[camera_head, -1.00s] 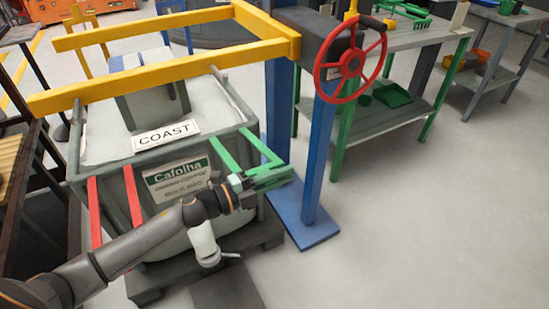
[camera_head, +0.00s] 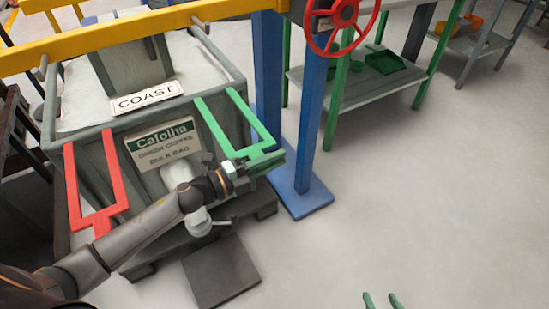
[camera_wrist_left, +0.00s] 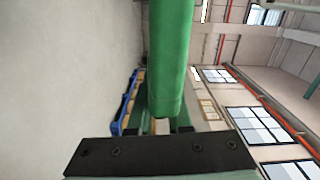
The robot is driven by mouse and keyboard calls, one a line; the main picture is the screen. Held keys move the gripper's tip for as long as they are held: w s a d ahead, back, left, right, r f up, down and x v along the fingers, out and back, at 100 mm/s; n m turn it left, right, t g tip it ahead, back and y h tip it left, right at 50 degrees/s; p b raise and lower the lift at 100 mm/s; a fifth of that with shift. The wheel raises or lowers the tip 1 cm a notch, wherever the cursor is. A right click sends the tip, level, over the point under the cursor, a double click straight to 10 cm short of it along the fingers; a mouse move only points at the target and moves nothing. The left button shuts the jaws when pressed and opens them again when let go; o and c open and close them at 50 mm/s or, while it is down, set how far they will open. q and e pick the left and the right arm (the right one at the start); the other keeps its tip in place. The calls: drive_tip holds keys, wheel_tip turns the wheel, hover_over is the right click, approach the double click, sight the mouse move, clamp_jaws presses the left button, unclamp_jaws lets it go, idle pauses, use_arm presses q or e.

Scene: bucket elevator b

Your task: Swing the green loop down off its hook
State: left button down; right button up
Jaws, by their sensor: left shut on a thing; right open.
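The green loop (camera_head: 209,124) slants down along the right front of the bulk bag's frame, with two long side bars and a lower crossbar. My left gripper (camera_head: 264,161) is shut on the lower end of the loop. In the left wrist view a thick green bar (camera_wrist_left: 171,55) runs down towards the dark gripper mount. The hook is not clear to see, so I cannot tell whether the loop still touches it. My right gripper (camera_head: 381,301) shows only as two green fingertips, apart and empty, at the bottom edge of the head view.
A red loop (camera_head: 71,188) hangs at the left front of the grey bag frame (camera_head: 85,137). A blue post (camera_head: 312,125) with a red handwheel (camera_head: 309,38) stands right of the green loop. A green-legged bench (camera_head: 345,95) stands behind. The floor at right is clear.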

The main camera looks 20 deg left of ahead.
use_arm(q)
drive_tip(key=shift+w+a, duration=0.1)
use_arm(e)
drive_tip(key=shift+w+r, duration=0.2)
use_arm(q)
drive_tip(key=c, duration=0.9)
unclamp_jaws()
drive_tip(key=shift+v, duration=3.75)
use_arm(e)
drive_tip(key=shift+s+a+f+g, duration=0.15)
drive_tip(key=shift+s+f+g, duration=0.15)
drive_tip(key=shift+s+f, duration=0.5)
use_arm(q)
drive_tip(key=shift+f, duration=0.1)
use_arm(e)
drive_tip(key=shift+r, duration=0.1)
